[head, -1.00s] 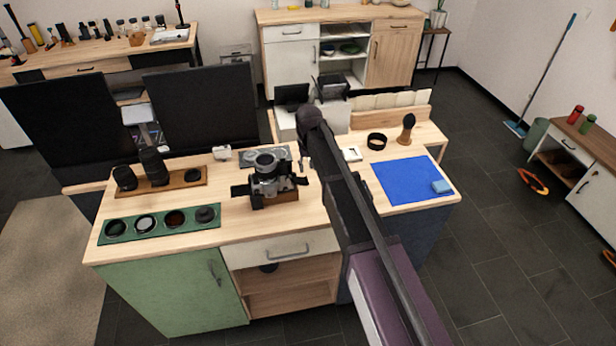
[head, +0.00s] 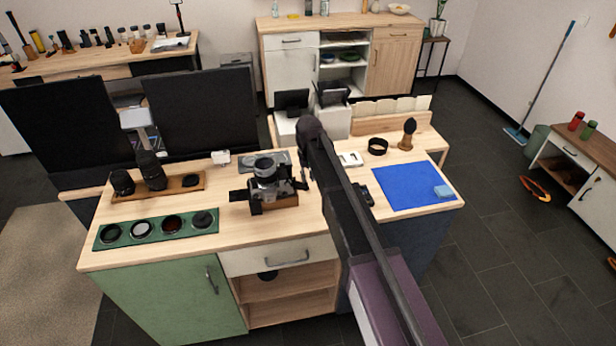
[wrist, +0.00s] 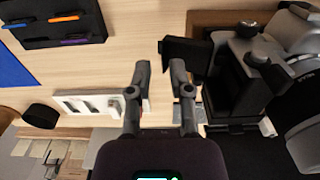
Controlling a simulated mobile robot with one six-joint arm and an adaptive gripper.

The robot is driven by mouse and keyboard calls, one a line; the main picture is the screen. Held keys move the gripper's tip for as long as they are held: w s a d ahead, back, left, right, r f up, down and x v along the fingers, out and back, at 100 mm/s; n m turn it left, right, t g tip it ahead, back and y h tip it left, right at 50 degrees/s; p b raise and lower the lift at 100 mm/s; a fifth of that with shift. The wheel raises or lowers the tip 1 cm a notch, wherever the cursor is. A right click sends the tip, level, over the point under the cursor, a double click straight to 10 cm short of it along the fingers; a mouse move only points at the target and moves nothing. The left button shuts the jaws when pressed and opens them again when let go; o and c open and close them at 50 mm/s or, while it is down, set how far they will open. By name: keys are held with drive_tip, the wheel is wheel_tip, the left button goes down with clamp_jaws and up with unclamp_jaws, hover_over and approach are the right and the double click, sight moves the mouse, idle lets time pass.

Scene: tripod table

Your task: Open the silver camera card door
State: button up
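The silver and black camera (head: 268,182) stands on a small wooden block on the table, lens up. It fills the right edge of the wrist view (wrist: 258,60). A dark flat flap (wrist: 187,55), apparently the card door, sticks out from the camera's side toward the fingers. My gripper (wrist: 160,68) is open with a modest gap and nothing visible between the fingertips. One finger overlaps the flap's near edge in the wrist view; I cannot tell whether they touch. In the head view my arm hides most of the gripper.
A black tray (wrist: 60,36) with coloured pieces and a white slotted holder (wrist: 88,104) lie beside the gripper. A blue mat (head: 405,188) lies at the right. A green filter strip (head: 157,228) and a wooden lens board (head: 170,188) lie left of the camera.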

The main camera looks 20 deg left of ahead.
clamp_jaws()
drive_tip(key=o, duration=0.6)
unclamp_jaws()
drive_tip(key=shift+d, duration=0.1)
drive_tip(key=s+d+m, duration=0.2)
drive_tip(key=d, duration=1)
drive_tip(key=s+d+m, duration=0.1)
drive_tip(key=s+d, duration=0.1)
drive_tip(key=d, duration=0.9)
drive_tip(key=s+d+m, duration=0.1)
drive_tip(key=s+d, duration=0.3)
drive_tip(key=d, duration=0.2)
drive_tip(key=s+d+m, duration=0.1)
drive_tip(key=s+d, duration=0.3)
drive_tip(key=d, duration=0.3)
drive_tip(key=s+d+m, duration=0.1)
drive_tip(key=s+d, duration=0.3)
drive_tip(key=d, duration=0.3)
drive_tip(key=shift+s, duration=0.35)
